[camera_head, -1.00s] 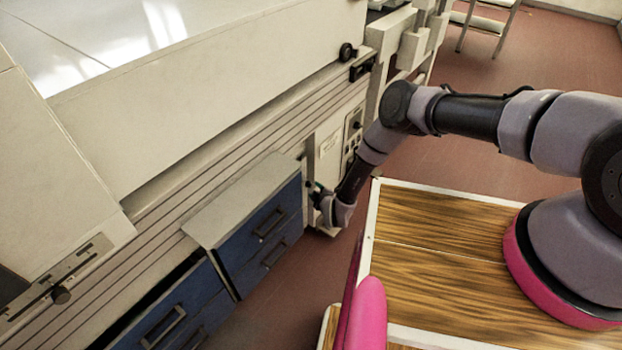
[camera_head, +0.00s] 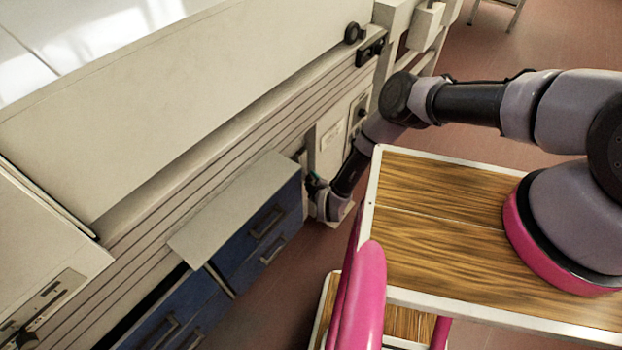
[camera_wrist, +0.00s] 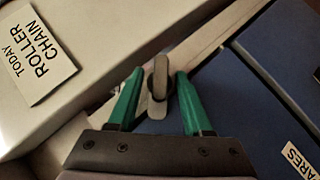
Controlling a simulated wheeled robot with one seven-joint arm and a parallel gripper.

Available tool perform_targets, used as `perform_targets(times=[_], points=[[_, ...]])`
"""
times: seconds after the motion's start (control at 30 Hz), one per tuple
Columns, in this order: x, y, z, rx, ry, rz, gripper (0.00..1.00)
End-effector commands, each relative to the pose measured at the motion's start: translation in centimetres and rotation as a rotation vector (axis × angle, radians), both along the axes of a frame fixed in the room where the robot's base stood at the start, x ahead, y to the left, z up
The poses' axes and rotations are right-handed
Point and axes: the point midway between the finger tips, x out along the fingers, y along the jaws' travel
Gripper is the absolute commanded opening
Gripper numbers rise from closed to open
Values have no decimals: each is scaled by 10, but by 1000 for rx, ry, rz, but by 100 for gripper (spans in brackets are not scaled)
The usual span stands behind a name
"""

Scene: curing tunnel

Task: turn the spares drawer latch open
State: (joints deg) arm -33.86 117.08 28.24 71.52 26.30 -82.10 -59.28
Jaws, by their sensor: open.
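The latch (camera_wrist: 159,78) shows in the wrist view as a small grey metal handle on a round base, on the metal strip along the edge of a blue drawer front. My gripper (camera_wrist: 158,82) has its two green fingers open, one on each side of the latch. I cannot tell whether either finger touches it. A label ending in "ARES" (camera_wrist: 299,160) is on the blue front (camera_wrist: 285,50) at the lower right. In the head view my gripper (camera_head: 313,183) is low beside the right end of the blue drawer unit (camera_head: 240,255), and the latch is hidden there.
A card reading "TODAY ROLLER CHAIN" (camera_wrist: 38,58) lies on the pale surface at the left of the wrist view. A control panel (camera_head: 335,140) stands just behind my gripper. The long machine body (camera_head: 200,105) fills the left.

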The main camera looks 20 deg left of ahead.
Motion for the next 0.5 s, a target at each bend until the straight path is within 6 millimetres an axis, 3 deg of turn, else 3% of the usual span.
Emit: perform_targets(times=[0.03, 0.17, 0.5], points=[[0, 0, 0, 0, 0, 0, 50], [0, 0, 0, 0, 0, 0, 0], [2, 0, 1, 10, 24, 1, 0]])
